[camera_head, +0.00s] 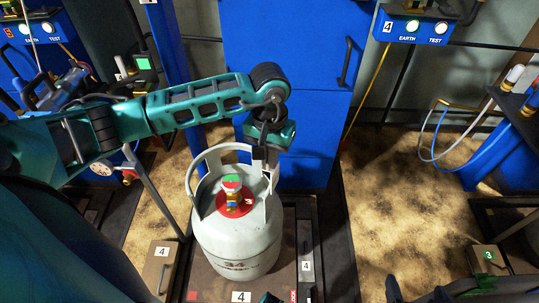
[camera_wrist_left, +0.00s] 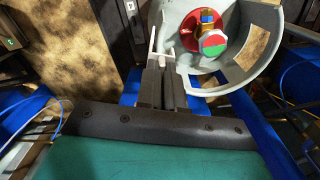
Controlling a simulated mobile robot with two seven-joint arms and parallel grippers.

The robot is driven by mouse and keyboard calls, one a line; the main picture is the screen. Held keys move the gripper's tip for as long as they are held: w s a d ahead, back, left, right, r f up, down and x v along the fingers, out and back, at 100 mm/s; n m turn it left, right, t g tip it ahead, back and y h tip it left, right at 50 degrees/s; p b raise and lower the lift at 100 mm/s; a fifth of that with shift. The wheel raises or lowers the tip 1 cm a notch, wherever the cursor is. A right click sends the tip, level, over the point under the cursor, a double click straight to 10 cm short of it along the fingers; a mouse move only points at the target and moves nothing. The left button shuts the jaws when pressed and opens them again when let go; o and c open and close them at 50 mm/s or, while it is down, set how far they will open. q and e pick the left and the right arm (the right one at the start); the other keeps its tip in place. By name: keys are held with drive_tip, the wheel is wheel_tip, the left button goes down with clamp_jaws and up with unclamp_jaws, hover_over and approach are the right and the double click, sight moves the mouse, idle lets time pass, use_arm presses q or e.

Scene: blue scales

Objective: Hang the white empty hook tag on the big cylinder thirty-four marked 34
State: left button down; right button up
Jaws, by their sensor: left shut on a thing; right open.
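The big grey cylinder marked 34 (camera_head: 237,235) stands upright on the scale, with a red, green and white valve on top; its collar also shows in the left wrist view (camera_wrist_left: 240,75). My left gripper (camera_head: 260,158) is at the right side of the collar, pointing down. It is shut on a thin white piece that looks like the hook tag (camera_wrist_left: 154,42), at the collar's edge. I cannot tell whether the tag touches or hooks over the collar. A small dark and teal piece at the bottom edge looks like part of my right gripper (camera_head: 269,298); its fingers are mostly hidden.
The scale platform (camera_head: 205,287) has a plate marked 4 in front. A blue cabinet (camera_head: 300,60) stands close behind the cylinder. A box marked 4 (camera_head: 161,265) is at the left. Bare floor (camera_head: 395,200) lies to the right, with hoses beyond.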

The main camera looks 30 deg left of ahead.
use_arm(q)
drive_tip(key=shift+f+b, duration=2.1)
drive_tip(key=shift+f, duration=0.15)
drive_tip(key=shift+b, duration=0.65)
drive_tip(key=shift+f, duration=0.15)
